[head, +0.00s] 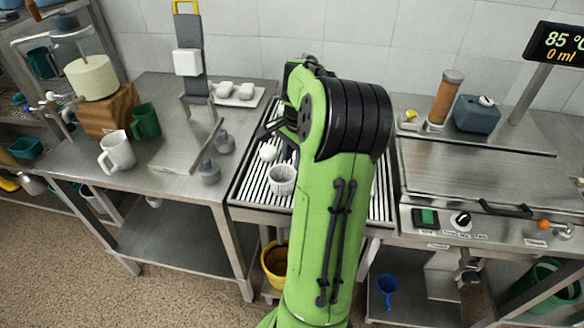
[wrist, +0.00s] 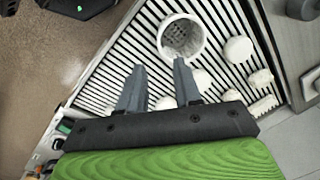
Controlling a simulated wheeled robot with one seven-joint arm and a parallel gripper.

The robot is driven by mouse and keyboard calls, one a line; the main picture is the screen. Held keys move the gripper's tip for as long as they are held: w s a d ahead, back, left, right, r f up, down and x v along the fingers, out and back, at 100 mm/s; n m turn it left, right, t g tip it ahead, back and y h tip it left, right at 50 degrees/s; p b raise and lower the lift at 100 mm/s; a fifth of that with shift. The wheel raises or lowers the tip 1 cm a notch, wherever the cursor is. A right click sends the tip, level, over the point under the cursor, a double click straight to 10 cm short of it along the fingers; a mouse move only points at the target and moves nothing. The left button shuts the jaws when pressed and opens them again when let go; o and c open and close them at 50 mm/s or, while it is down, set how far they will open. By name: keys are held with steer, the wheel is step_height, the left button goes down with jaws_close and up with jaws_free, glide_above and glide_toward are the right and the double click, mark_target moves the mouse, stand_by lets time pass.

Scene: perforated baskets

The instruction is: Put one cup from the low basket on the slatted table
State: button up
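The slatted table (head: 240,192) stands in the middle of the head view, partly hidden behind my arm; its slats also fill much of the wrist view (wrist: 122,58). A white, round, perforated cup-like container (head: 282,186) stands upright on it and shows in the wrist view (wrist: 165,48) beyond my fingertips. My gripper (wrist: 159,64) is open and empty above the slats, with both fingers apart. In the head view my gripper (head: 280,125) is partly hidden by my arm. A yellow bucket-like container (head: 270,268) is low under the table; its contents cannot be made out.
Small white rounded objects (wrist: 238,50) lie on the slats around the container. A white mug (head: 117,152) and green mug (head: 146,122) stand on the left steel table (head: 178,158). A steel machine (head: 470,180) bounds the right.

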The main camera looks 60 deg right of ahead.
steer(key=w+a+r+n+t+h, duration=0.1)
steer(key=a+r+n, duration=0.45)
steer(key=a, duration=0.55)
steer(key=a+r+n+h, duration=0.1)
steer(key=a+r+n, duration=0.4)
steer(key=a, duration=0.6)
steer(key=s+a+f+n+t+y, duration=0.2)
steer(key=s+a+n+t, duration=0.1)
steer(key=s+a+n, duration=0.6)
steer(key=a+n, duration=0.1)
steer(key=a, duration=0.2)
steer(key=shift+f, duration=0.3)
step_height(320, 180, up, 3)
steer(key=p, duration=0.2)
steer(key=shift+f+p, duration=0.2)
steer(key=shift+p, duration=0.2)
